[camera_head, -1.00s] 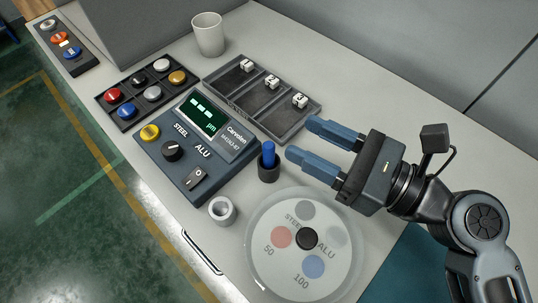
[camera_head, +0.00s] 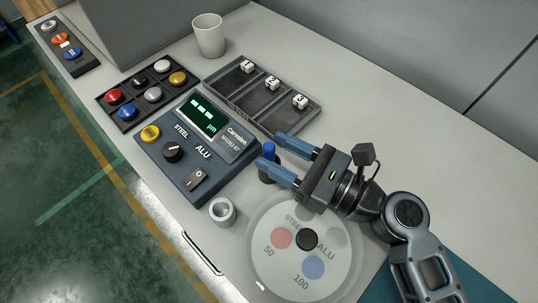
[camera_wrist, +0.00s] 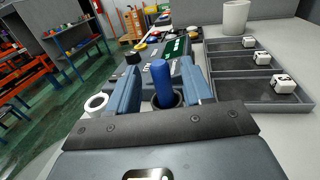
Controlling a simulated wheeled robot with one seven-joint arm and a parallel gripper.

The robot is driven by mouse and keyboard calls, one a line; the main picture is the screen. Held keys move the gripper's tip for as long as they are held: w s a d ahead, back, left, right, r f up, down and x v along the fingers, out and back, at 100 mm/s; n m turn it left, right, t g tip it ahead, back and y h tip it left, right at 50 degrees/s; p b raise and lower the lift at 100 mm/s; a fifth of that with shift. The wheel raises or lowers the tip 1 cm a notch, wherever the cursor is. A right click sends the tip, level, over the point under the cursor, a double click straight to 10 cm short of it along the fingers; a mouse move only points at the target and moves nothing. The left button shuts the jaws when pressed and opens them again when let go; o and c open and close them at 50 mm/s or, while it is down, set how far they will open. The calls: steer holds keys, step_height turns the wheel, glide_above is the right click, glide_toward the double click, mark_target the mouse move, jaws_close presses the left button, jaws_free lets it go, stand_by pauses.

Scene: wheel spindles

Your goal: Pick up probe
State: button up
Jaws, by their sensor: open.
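The probe (camera_head: 268,150) is a blue cylinder standing upright in a dark round holder (camera_head: 265,175) beside the gauge box. In the wrist view the probe (camera_wrist: 161,82) rises between my two blue fingers, with its holder (camera_wrist: 172,101) around its foot. My gripper (camera_head: 272,152) is open, with a finger on either side of the probe. In the wrist view I see a gap between the probe and each finger, so it is not gripped. In the head view the near finger hides part of the probe and holder.
The gauge box (camera_head: 190,178) with display stands just left of the holder. A white ring (camera_head: 222,211) and a round disc (camera_head: 262,262) with coloured spots lie nearer. A three-compartment tray (camera_head: 235,106) with numbered cubes is behind. A cup (camera_head: 208,37) stands at the back.

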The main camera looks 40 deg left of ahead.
steer(key=shift+s+a, duration=0.1)
steer(key=shift+a, duration=1)
jaws_close()
